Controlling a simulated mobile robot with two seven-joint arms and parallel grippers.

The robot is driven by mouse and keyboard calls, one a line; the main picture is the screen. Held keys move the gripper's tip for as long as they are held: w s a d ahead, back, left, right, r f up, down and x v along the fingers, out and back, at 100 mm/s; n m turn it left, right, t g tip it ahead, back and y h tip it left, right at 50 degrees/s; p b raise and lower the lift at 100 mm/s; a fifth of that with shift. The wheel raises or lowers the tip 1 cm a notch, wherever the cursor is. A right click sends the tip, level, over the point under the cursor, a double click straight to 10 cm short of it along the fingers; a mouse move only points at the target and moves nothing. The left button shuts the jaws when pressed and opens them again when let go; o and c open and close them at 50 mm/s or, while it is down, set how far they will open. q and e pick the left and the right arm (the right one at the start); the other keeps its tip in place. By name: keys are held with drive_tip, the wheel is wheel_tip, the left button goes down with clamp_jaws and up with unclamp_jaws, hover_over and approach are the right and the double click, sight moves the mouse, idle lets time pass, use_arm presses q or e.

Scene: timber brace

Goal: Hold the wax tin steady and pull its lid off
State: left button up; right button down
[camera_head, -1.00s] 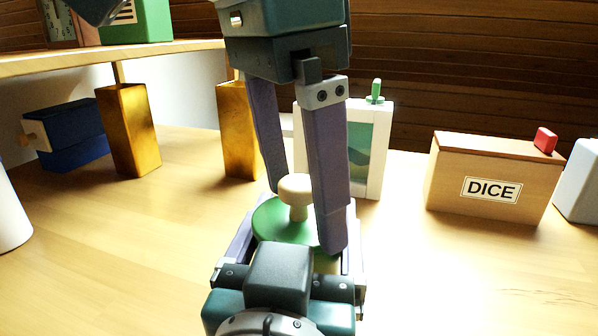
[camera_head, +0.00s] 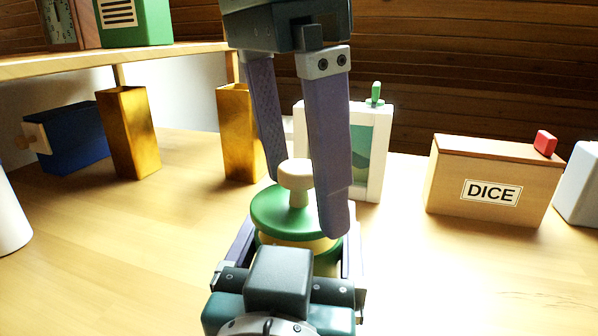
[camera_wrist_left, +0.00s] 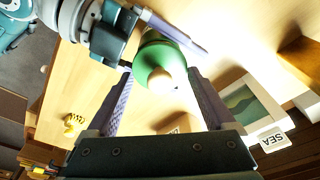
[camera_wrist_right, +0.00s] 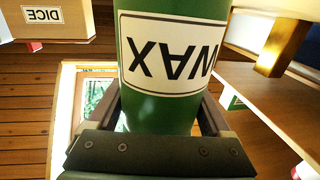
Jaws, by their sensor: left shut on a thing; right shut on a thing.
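The green wax tin shows upside down in the right wrist view with its white WAX label (camera_wrist_right: 175,52). My right gripper (camera_wrist_right: 162,108) is shut around the tin body (camera_wrist_right: 160,112), a finger on each side. In the head view the right gripper hides most of the body. The green lid (camera_head: 275,217) has a pale round knob (camera_head: 295,172). My left gripper (camera_head: 304,208) comes from above and is shut on the lid, with the knob between its fingers. A pale yellow band shows under the lid. The lid also shows in the left wrist view (camera_wrist_left: 152,58).
A wooden DICE box (camera_head: 490,180) with a red tab stands at the right. A white-framed picture (camera_head: 373,150) stands behind the tin. Gold posts (camera_head: 130,135) and a blue box (camera_head: 75,138) stand at the left under a raised shelf (camera_head: 150,53). The table front right is clear.

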sight(308, 164)
use_arm(q)
drive_tip(key=shift+r, duration=0.35)
drive_tip(key=shift+r, duration=2)
use_arm(e)
unclamp_jaws()
